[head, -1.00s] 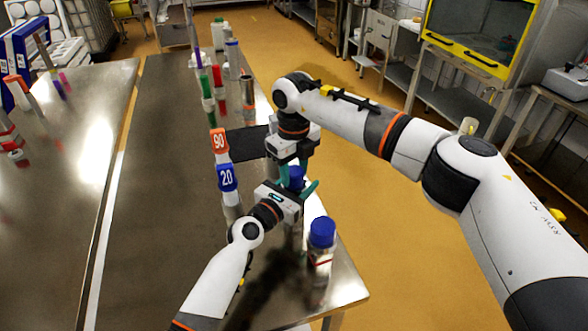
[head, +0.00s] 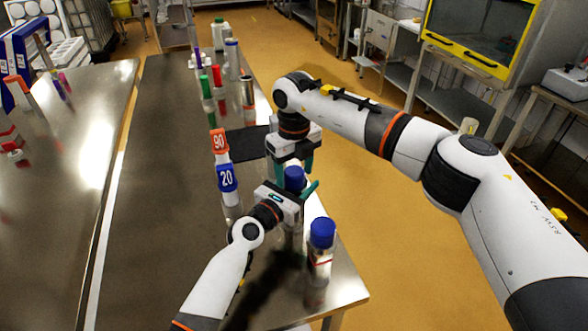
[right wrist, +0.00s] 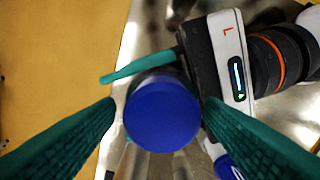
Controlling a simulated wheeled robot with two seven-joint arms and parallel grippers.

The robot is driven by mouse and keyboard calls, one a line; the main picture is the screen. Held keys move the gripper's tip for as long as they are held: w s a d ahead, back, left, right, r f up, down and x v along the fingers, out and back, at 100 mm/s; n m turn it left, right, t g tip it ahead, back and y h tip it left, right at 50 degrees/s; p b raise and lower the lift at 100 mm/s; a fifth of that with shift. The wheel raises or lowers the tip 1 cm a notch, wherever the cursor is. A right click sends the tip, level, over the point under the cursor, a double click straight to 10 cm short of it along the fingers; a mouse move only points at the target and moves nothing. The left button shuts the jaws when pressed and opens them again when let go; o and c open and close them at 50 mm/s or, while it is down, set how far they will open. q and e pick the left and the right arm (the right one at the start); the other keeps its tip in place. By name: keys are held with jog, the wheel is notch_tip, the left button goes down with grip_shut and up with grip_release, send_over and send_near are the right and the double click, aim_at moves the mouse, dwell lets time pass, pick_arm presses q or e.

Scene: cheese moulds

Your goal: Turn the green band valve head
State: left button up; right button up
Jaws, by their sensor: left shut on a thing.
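A bottle-shaped piece with a round blue head (head: 294,177) stands upright near the table's right edge; its blue top also fills the middle of the right wrist view (right wrist: 162,115). My left gripper (head: 303,190) is shut on its body just below the head, coming from the left. My right gripper (head: 290,168) points down from above, open, with one green finger on each side of the head. In the right wrist view its fingers (right wrist: 160,104) flank the blue top, seemingly with small gaps. Any green band is hidden by the left gripper.
A second blue-capped piece with a red band (head: 321,235) stands nearer, close to the table's front right corner. Markers labelled 90 (head: 219,141) and 20 (head: 227,178) stand to the left. Several capped tubes (head: 217,75) stand farther back. The left part of the steel table (head: 165,180) is clear.

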aim_at(294, 170)
notch_tip(294, 170, up, 12)
dwell(0.6)
pick_arm(q)
jog(key=o, duration=1.3)
jog(key=shift+o, duration=0.2)
